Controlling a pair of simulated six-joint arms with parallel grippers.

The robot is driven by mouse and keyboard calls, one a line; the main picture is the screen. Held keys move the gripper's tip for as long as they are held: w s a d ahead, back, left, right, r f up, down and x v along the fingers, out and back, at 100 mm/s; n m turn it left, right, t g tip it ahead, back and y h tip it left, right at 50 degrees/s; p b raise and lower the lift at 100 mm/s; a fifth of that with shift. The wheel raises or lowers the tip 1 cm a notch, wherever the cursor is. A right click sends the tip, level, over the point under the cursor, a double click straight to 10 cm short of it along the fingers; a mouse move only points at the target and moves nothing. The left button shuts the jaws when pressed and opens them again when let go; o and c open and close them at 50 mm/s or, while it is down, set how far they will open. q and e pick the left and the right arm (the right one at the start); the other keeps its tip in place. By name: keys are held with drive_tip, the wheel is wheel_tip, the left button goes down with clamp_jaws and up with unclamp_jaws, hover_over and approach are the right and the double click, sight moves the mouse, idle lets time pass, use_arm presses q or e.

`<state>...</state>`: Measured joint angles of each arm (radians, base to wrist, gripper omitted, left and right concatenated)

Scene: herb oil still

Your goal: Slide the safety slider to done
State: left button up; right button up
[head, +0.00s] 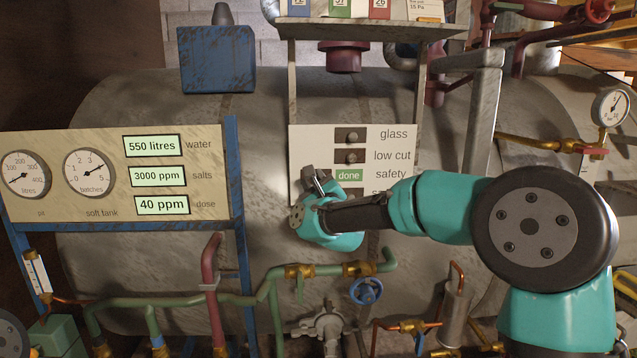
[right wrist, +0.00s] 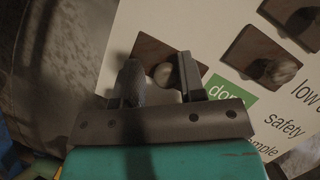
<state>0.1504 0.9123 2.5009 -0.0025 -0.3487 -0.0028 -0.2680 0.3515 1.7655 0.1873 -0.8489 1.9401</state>
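A white panel (head: 305,150) carries a column of labelled rows on the tank. The safety row shows a green "done" plate (head: 349,175) beside its word. It also shows in the right wrist view (right wrist: 226,92), with no knob visible on it. My right gripper (head: 320,182) is at the panel's lower part, left of the rows. In the right wrist view its fingers (right wrist: 160,82) are apart, and a round knob (right wrist: 161,73) on a brown plate (right wrist: 142,50) shows between them. My left gripper is not in view.
The glass knob (head: 351,136) and low cut knob (head: 351,157) sit above the safety row. A gauge board (head: 110,140) stands to the left. Green pipes (head: 190,303) and a blue valve wheel (head: 366,291) lie below. A shelf (head: 370,30) overhangs the panel.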

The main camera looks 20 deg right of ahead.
drive_tip(key=shift+o, duration=1.1)
drive_tip(key=shift+d, duration=0.1)
drive_tip(key=v, duration=1.7)
drive_tip(key=shift+s, duration=0.2)
drive_tip(key=shift+f, duration=0.1)
wheel_tip(320, 180, down, 35)
drive_tip(key=n+g+y, duration=0.2)
drive_tip(key=n+g, duration=0.9)
drive_tip(key=n, duration=0.4)
drive_tip(key=s+f+n+g+y, duration=0.1)
drive_tip(key=s+f+n+g, duration=0.8)
drive_tip(key=s+f, duration=1.1)
wheel_tip(320, 180, down, 3)
drive_tip(key=shift+a+n+g+y, duration=0.3)
drive_tip(key=shift+n+g, duration=0.1)
drive_tip(key=shift+n, duration=0.8)
